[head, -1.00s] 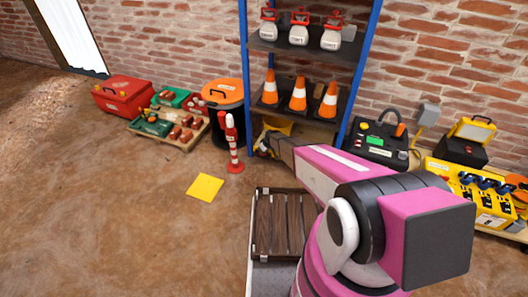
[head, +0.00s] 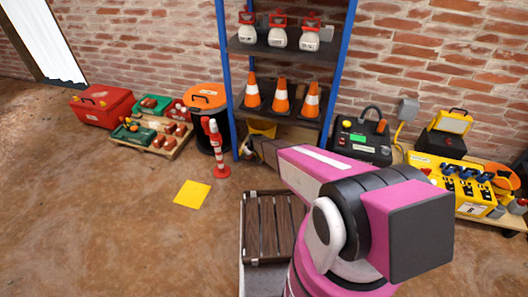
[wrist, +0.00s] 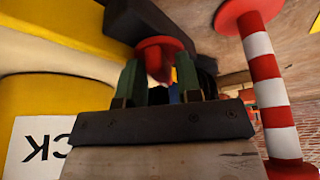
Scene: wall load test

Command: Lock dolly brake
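My gripper (wrist: 160,85) shows in the wrist view as two dark green fingers standing apart on a dark bar. A red knob (wrist: 158,50) sits between and just beyond the fingertips; a firm grip on it does not show. Large yellow parts (wrist: 50,105), likely of the dolly, fill the left side, with a white label (wrist: 38,148) whose letters "CK" are upside down. In the head view a yellow thing (head: 262,128) shows under the blue-posted rack, and my gripper's end (head: 248,147) is right at it. The knob is hidden there.
A red-and-white post (head: 217,150) stands close left of my gripper and also in the wrist view (wrist: 272,90). The rack (head: 230,80) holds cones and bottles. A slatted crate (head: 247,230) is near my arm. Floor at left is open, with a yellow mat (head: 192,194).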

